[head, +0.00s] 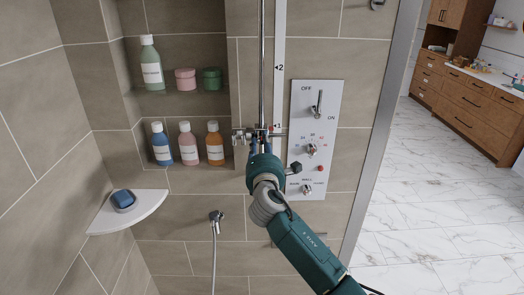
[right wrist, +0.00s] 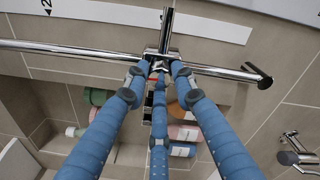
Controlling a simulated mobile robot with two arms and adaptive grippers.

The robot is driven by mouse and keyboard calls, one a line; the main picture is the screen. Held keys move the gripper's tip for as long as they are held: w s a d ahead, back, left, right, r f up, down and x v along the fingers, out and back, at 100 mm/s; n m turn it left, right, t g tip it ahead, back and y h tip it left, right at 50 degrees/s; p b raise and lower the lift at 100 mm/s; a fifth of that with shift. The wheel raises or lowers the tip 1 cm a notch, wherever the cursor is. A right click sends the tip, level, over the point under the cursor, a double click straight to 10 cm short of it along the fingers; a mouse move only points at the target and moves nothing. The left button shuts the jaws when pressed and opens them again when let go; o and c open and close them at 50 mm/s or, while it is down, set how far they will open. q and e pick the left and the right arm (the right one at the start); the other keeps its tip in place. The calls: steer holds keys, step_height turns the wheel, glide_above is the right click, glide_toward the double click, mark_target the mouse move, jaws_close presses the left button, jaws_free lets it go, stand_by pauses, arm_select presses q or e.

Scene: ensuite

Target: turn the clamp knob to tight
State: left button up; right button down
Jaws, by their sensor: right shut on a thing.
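A chrome clamp (head: 243,135) sits on a vertical chrome rail (head: 262,60) on the tiled shower wall. In the right wrist view the rail (right wrist: 90,51) runs across the picture, with the clamp (right wrist: 166,38) on it. My right gripper (head: 259,148) reaches up to the clamp from below. In the right wrist view its blue fingers (right wrist: 160,69) close together at the front of the clamp, shut on the clamp knob. The fingertips mostly hide the knob, so its turn angle cannot be told. My left gripper is not in view.
A control panel (head: 328,110) with a lever and dials is close right of my right gripper. A scale strip (head: 279,45) runs beside the rail. Bottles (head: 188,150) stand in a niche to the left. A corner shelf (head: 146,207) holds blue soap.

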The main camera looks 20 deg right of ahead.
steer(key=m+b, duration=0.1)
steer(key=m, duration=0.1)
steer(key=m+b, duration=0.1)
steer(key=m, duration=0.1)
steer(key=m+b, duration=0.1)
steer(key=b, duration=0.1)
steer(key=shift+f+m, duration=0.25)
steer(key=shift+m, duration=0.15)
steer(key=shift+r+m+h+b, duration=0.1)
steer(key=shift+m+h+b, duration=0.2)
steer(key=shift+m+b, duration=1.35)
steer(key=shift+m+p, duration=0.35)
steer(key=shift+m, duration=0.2)
steer(key=c, duration=1.4)
jaws_free()
steer(key=shift+c, duration=0.2)
steer(key=v, duration=1.2)
steer(key=shift+a, duration=0.1)
